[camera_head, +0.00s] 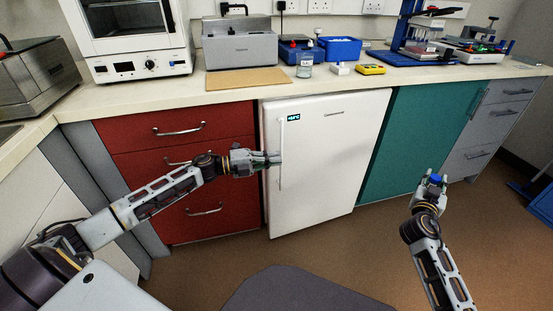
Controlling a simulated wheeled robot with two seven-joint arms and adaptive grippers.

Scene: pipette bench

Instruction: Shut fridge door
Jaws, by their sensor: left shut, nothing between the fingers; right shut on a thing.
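The white fridge (335,160) stands under the bench, between the red drawers and the teal cupboard. Its door faces me, with a long upright handle at its left side and a small display near the top left. The door looks closed or nearly so; I cannot tell whether a small gap is left. My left gripper (276,158) is shut and empty, its fingertips in front of the door's left edge by the handle; I cannot tell if they touch. My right gripper (437,177) is shut on a small blue thing, in front of the teal cupboard.
Red drawers (190,126) with metal handles are left of the fridge, and a teal cupboard (415,130) is right of it. The bench top (225,95) above carries lab equipment. A dark grey shape (285,290) is at the bottom. Brown floor (350,250) is open before the fridge.

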